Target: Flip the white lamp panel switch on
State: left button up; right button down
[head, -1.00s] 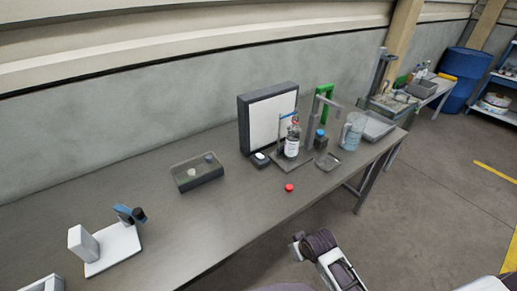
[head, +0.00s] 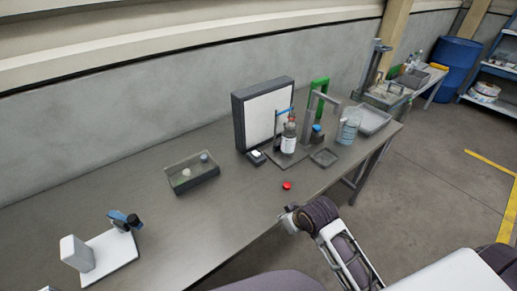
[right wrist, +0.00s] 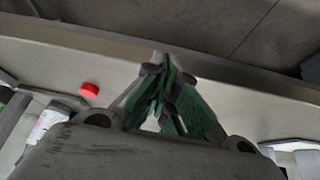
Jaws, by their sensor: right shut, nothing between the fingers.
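The white lamp panel (head: 262,121) stands upright in a dark frame on the bench, towards the back. A small black switch box with a white rocker (head: 256,154) sits at its front foot; the rocker's position is too small to tell. My right arm comes in from the bottom right of the head view, and its fingers cannot be made out there. In the right wrist view my right gripper (right wrist: 166,75) is shut and empty, with its green-padded fingers together near the bench's front edge. The switch cannot be made out in that view. My left gripper is not in view.
A red cap (head: 287,186) lies on the bench in front of the panel. A labelled bottle (head: 289,143) on a stand is right of the switch.

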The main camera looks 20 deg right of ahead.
jog(key=w+r+t, duration=0.1)
jog(key=w, duration=0.3)
jog(key=w+r+t+y, duration=0.1)
jog(key=w+r, duration=0.1)
jog(key=w, duration=0.2)
jog(key=w+r+n+t, duration=0.1)
jog(key=w, duration=0.3)
jog(key=shift+w+d+r+y, duration=0.15)
jog(key=shift+w+y, duration=0.2)
jog(key=shift+y, duration=0.05)
jog(key=w+d+r+t+y, duration=0.1)
jog(key=w+d+r+t, duration=0.2)
jog(key=w+r, duration=0.6)
jog(key=w, duration=0.2)
jog(key=shift+w+d+t, duration=0.2)
jog(key=shift+w+t, duration=0.1)
jog(key=shift+w, duration=0.1)
jog(key=shift+w+f, duration=0.1)
send_over(258, 154)
jog(key=shift+d+f+p, duration=0.15)
jog(key=shift+f+p, duration=0.3)
jog(key=shift+f, duration=2)
jog(key=shift+s+d+f, duration=0.1)
jog(key=shift+s+f, duration=0.1)
jog(key=shift+f, duration=0.65)
jog(key=shift+s+f, duration=0.2)
jog(key=shift+f, duration=0.65)
